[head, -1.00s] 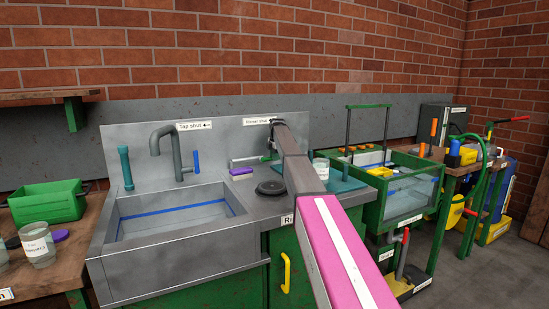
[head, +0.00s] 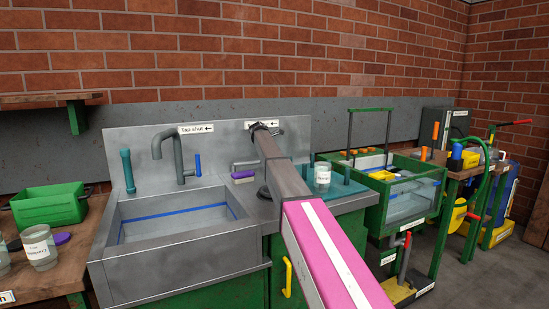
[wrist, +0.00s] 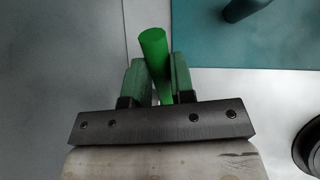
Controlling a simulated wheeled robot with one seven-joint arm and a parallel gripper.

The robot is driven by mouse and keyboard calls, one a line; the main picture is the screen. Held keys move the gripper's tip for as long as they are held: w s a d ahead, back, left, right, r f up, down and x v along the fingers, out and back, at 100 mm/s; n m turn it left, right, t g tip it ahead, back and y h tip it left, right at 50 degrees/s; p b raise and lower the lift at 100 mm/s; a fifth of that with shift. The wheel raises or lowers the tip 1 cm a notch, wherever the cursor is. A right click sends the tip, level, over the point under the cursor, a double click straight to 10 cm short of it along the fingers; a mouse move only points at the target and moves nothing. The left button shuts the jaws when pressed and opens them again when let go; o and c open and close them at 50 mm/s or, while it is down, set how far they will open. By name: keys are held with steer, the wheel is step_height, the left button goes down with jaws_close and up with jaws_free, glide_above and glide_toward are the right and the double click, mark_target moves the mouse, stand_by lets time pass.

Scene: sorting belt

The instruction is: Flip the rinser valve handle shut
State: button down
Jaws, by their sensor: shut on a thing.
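The green rinser valve handle (wrist: 154,50) stands between the fingers of my gripper (wrist: 159,72) in the wrist view. The two green fingers are shut on it, one on each side, and its rounded end sticks out past them. In the head view my arm hides the gripper and the handle. The grey rinser pipe (head: 245,163) shows just left of my arm, in front of the steel backsplash. The rinser label (head: 250,126) above it is partly covered by my arm.
A steel sink (head: 178,232) lies left of my arm, with a tap (head: 176,160) behind it. A purple-backed brush (head: 243,176) lies by the pipe. A black round rinser (wrist: 308,148) is close at the right in the wrist view. A labelled glass (head: 322,177) stands on a teal mat (head: 348,187).

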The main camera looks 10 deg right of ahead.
steer(key=a+h, duration=0.1)
steer(key=a+r+t+h, duration=0.1)
steer(key=h, duration=0.1)
steer(key=s+a+t+h, duration=0.1)
steer(key=h, duration=0.1)
steer(key=shift+r+n, duration=0.15)
steer(key=shift+n, duration=0.15)
steer(key=shift+s+a+n+t+h, duration=0.2)
steer(key=shift+a+t+h, duration=0.45)
steer(key=shift+h, duration=0.55)
steer(key=shift+s+a+n+t+h, duration=0.2)
steer(key=shift+a+t+h, duration=0.45)
steer(key=shift+h, duration=0.55)
steer(key=shift+a, duration=0.15)
steer(key=c, duration=1)
jaws_free()
steer(key=shift+o, duration=0.2)
steer(key=v, duration=1)
steer(key=shift+s+a, duration=0.25)
steer(key=shift+a, duration=0.1)
